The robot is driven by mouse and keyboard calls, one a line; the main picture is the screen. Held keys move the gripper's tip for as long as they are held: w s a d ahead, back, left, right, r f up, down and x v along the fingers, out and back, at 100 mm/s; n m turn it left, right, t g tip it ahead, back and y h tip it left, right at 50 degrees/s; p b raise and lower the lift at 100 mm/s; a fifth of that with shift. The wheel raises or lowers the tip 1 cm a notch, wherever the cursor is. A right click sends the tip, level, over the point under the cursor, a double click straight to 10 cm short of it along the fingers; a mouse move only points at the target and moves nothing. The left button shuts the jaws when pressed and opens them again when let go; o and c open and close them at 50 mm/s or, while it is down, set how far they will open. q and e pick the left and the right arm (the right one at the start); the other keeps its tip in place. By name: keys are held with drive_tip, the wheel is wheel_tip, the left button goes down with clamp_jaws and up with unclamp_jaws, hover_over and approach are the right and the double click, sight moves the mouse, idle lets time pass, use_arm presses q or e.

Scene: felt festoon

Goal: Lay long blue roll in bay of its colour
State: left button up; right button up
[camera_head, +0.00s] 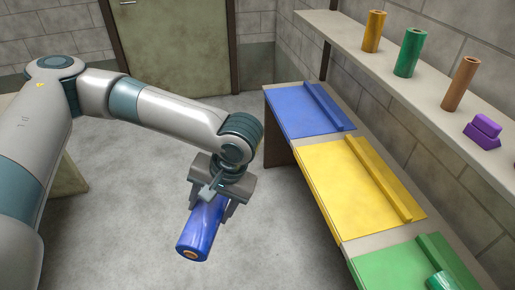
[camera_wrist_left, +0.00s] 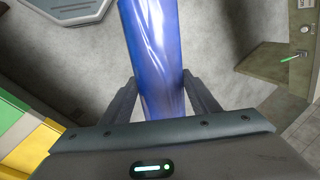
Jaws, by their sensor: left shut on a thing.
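The long blue roll (camera_head: 201,232) is held in my left gripper (camera_head: 213,203), over the floor to the left of the bay table. The roll tilts toward the camera, with its brown core end showing. In the left wrist view the roll (camera_wrist_left: 152,50) runs between the two fingers (camera_wrist_left: 155,100), which are shut on it. The blue bay (camera_head: 296,113) is at the far end of the table, with a raised blue bar along its right side. No roll shows in it. My right gripper is in neither view.
The yellow bay (camera_head: 345,180) and green bay (camera_head: 400,272) lie nearer on the same table; a green roll (camera_head: 441,281) is in the green one. A shelf (camera_head: 420,95) above holds yellow, green and brown rolls and a purple object (camera_head: 483,132). Open floor lies left of the table.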

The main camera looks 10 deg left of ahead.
use_arm(q)
drive_tip(key=s+f, duration=0.3)
drive_tip(key=f, duration=1)
drive_tip(key=shift+s+f, duration=0.2)
drive_tip(key=shift+s, duration=0.15)
